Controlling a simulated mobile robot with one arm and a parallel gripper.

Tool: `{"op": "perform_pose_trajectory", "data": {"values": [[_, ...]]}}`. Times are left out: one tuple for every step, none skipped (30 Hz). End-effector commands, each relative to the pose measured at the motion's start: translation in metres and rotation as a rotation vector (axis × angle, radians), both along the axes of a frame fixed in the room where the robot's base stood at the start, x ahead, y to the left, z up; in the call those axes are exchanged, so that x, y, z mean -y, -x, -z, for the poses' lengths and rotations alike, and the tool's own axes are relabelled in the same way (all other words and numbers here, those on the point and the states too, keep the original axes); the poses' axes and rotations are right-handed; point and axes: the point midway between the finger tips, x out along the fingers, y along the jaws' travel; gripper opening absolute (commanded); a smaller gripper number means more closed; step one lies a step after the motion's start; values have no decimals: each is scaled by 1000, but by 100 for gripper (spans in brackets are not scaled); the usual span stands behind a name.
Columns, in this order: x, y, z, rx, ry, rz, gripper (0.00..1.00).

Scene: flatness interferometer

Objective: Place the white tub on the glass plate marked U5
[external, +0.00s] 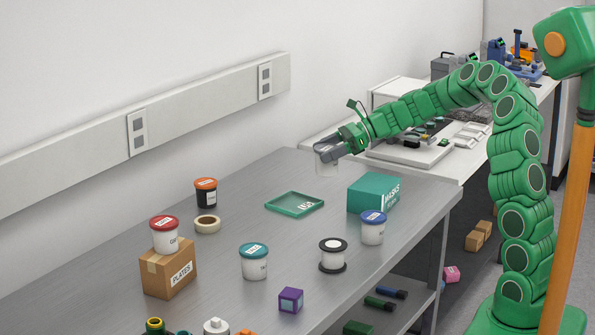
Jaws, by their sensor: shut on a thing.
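My gripper (328,152) is shut on a white tub (327,168), held up near the far end of the grey metal table. The tub's upper part is partly hidden by the fingers. A flat green-rimmed plate (273,207) with a small label, which seems to begin with U, lies on the table. It is below and left of the gripper in the picture, and nothing stands on it. The tub is apart from the plate.
A teal masks box (370,196) and a blue-lidded tub (373,228) stand right of the plate. A red-lidded tub (164,236) sits on a cardboard box (168,273).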

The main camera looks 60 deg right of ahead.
Motion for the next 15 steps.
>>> {"op": "perform_pose_trajectory", "data": {"values": [[0,-6,4,-1,0,-2,48],[1,-10,5,0,1,-1,48],[3,-15,7,0,1,0,48],[4,-19,9,0,2,1,48],[5,-22,11,-1,3,1,48],[6,-27,14,-1,3,0,48],[6,-30,15,-2,2,0,48],[7,-34,17,-2,2,0,48],[8,-38,18,-1,2,1,48],[9,-41,20,-1,2,2,48],[10,-45,21,0,3,1,48],[11,-49,23,0,4,2,48],[12,-53,25,0,4,2,48],[12,-56,27,-1,3,1,48],[13,-60,29,-2,3,2,48]]}}
